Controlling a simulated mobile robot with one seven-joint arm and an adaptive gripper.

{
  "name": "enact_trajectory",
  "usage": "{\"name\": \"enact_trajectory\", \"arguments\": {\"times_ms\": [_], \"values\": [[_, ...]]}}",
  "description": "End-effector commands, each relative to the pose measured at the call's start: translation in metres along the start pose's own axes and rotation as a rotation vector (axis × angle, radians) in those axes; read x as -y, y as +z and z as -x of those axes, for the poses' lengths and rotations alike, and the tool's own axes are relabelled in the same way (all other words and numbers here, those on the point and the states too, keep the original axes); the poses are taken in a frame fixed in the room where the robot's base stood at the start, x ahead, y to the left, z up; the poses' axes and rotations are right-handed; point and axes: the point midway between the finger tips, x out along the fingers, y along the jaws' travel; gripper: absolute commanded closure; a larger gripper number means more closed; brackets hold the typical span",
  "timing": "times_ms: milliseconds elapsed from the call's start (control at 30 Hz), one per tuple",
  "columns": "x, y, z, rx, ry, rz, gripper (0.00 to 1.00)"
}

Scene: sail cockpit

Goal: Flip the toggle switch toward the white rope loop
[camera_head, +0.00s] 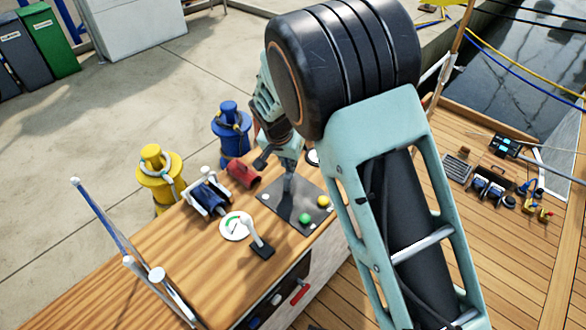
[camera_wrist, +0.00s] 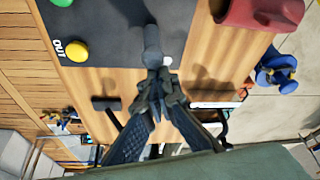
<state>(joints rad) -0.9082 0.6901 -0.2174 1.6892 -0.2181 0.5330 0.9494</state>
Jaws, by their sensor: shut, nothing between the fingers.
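The grey toggle switch (camera_head: 288,184) stands on a dark panel (camera_head: 281,208) on the wooden console. In the wrist view, its lever (camera_wrist: 152,42) rises from the panel toward my fingertips. My gripper (camera_wrist: 158,86) is shut and empty, with its tips right by the lever's end; I cannot tell whether they touch. In the head view, my gripper (camera_head: 289,158) is just above the switch, partly hidden by my arm. A white rope loop (camera_head: 172,184) hangs on the yellow bollard (camera_head: 155,166), left of the panel.
A green button (camera_head: 305,218) and a yellow button (camera_head: 323,201) sit on the panel. A red cylinder (camera_head: 243,174) and a blue winch (camera_head: 209,196) are left of it. A white-handled lever (camera_head: 254,235) stands in front. A blue bollard (camera_head: 230,135) is behind.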

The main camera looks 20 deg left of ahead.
Motion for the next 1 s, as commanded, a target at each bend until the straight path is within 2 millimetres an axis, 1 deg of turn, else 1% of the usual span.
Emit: {"name": "enact_trajectory", "arguments": {"times_ms": [33, 600, 1000], "values": [[0.003, 0.006, -0.003, -0.024, 0.007, 0.011, 1.0], [0.011, 0.026, 0.009, -0.307, 0.112, 0.043, 1.0], [0.018, 0.043, 0.014, -0.3, 0.111, 0.039, 1.0]]}}
